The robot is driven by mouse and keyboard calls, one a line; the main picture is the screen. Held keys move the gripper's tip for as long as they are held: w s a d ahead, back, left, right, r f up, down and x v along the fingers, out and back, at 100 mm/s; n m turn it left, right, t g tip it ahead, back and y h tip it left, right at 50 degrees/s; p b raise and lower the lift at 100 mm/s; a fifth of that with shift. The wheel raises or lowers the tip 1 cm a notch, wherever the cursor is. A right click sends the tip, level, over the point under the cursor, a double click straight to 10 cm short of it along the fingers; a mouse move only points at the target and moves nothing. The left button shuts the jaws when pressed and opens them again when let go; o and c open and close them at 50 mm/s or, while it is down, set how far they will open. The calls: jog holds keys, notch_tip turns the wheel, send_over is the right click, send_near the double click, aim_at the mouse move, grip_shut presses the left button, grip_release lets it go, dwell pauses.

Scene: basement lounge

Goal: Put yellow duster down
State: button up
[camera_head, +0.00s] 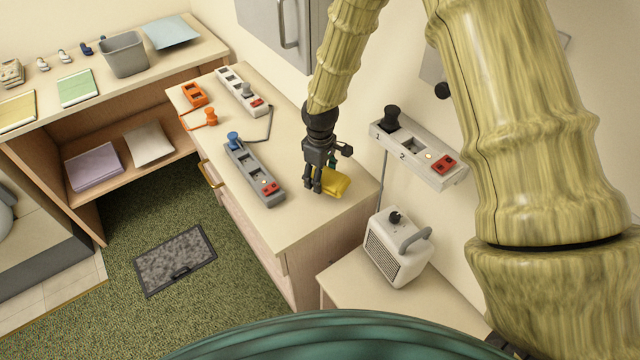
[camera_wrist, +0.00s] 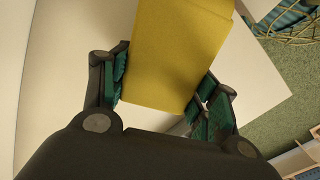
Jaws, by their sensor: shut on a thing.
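The yellow duster (camera_head: 336,182) is a small yellow block near the right front end of the wooden cabinet top (camera_head: 310,205). My gripper (camera_head: 318,185) reaches down over that end and is shut on the duster. In the wrist view the yellow duster (camera_wrist: 175,55) fills the space between the two green-padded fingers of my gripper (camera_wrist: 160,92). The pale cabinet top shows beneath it. I cannot tell whether the duster touches the surface or hangs just above it.
A grey power strip (camera_head: 254,175) lies left of my gripper, with a white strip (camera_head: 240,92) and orange plugs behind. A wall-mounted strip (camera_head: 420,155) is close on the right. A white heater (camera_head: 397,250) stands on a lower surface. The front corner is bare.

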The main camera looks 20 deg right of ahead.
jog(key=shift+f+b, duration=1.25)
jog(key=shift+f, duration=0.45)
jog(key=shift+s+f, duration=0.1)
jog(key=shift+f, duration=0.2)
jog(key=o, duration=0.9)
jog(key=shift+o, duration=0.9)
jog(key=shift+r+b, duration=1.15)
jog(key=shift+r, duration=2.9)
